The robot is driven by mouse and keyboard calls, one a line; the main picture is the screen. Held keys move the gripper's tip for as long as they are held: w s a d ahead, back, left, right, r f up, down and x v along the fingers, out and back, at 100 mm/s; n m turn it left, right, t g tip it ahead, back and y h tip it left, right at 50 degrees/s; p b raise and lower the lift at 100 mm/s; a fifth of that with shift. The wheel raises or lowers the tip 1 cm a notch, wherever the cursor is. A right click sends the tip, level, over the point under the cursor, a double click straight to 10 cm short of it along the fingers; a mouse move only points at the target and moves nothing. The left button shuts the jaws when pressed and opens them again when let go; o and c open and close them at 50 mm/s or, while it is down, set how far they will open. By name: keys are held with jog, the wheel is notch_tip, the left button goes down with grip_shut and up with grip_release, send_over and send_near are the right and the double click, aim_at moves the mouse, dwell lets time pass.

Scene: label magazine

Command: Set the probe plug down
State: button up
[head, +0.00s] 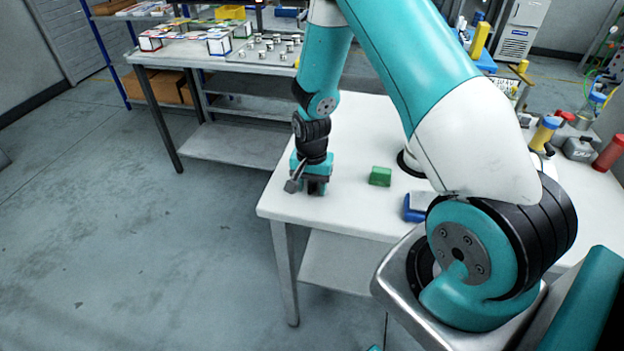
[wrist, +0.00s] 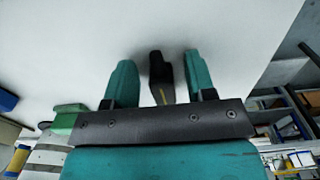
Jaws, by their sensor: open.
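The probe plug (wrist: 160,80) is a black piece with a small yellow mark. In the wrist view it is on the white table top, between the two teal fingers of my gripper (wrist: 158,66). My gripper is open, with a gap of white table showing on each side of the plug. In the head view my gripper (head: 314,190) points down at the left front corner of the white table (head: 345,140). The plug cannot be made out there, hidden by the gripper.
A green block (head: 380,176) stands right of my gripper, with a blue object (head: 415,208) further right. Bottles and cans, among them a red one (head: 609,153), stand at the table's far right. Another bench (head: 190,53) is behind left. The table's left edge is close.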

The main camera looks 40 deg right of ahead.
aim_at(311, 185)
notch_tip(311, 185, up, 12)
jog(key=b, duration=0.3)
jog(key=s+a+r+n+y, duration=0.2)
jog(key=s+a+r+n, duration=0.55)
jog(key=a+r, duration=0.4)
jog(key=s+a+r+n+y, duration=0.1)
jog(key=s+a+r+n, duration=0.1)
jog(key=s+a+n, duration=0.2)
jog(key=s+a+r+n+y, duration=0.1)
jog(key=s+a+n, duration=0.4)
jog(key=s, duration=0.4)
jog(key=shift+s+a+r+n, duration=0.2)
jog(key=shift+s+r+n, duration=0.15)
jog(key=shift+n, duration=0.2)
jog(key=shift+w, duration=0.1)
jog(key=shift+c, duration=0.2)
